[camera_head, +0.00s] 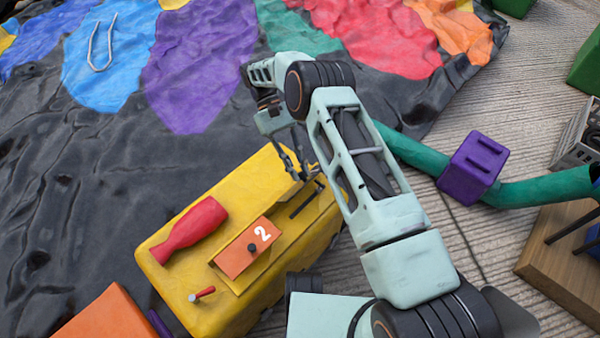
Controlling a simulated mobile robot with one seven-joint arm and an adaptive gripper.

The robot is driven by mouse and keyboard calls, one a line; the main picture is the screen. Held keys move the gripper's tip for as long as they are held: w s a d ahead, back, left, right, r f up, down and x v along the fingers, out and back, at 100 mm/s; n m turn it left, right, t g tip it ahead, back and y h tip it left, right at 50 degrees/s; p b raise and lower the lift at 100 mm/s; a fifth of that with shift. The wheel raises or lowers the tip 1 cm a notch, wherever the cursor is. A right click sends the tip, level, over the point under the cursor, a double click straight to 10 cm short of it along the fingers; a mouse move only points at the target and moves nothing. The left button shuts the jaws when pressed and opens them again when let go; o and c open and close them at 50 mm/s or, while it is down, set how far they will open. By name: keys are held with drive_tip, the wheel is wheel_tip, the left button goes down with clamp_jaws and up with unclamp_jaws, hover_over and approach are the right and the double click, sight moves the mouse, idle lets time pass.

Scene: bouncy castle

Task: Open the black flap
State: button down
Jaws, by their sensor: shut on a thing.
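A yellow block (170,270) stands on the dark sheet at the lower middle. On its right end is a narrow dark piece (304,203), which seems to be the black flap seen at a steep angle, next to a small raised yellow part (285,194). My gripper (303,177) reaches down from the upper left to this end of the block. Its fingers are closed at the flap; the exact contact point is too small to make out. My arm hides part of the block's right side.
On the same block are an orange flap (236,256) marked 2 with a dark knob, a red handle-like piece (190,230) and a small red peg (204,292). A green tube (540,190) with a purple block (473,167) lies at right. An orange block (105,318) stands at lower left.

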drive_tip(key=shift+a, duration=0.1)
idle(0.3)
drive_tip(key=c, duration=1.8)
unclamp_jaws()
drive_tip(key=shift+c, duration=0.2)
wheel_tip(320, 180, up, 10)
drive_tip(key=shift+c, duration=0.7)
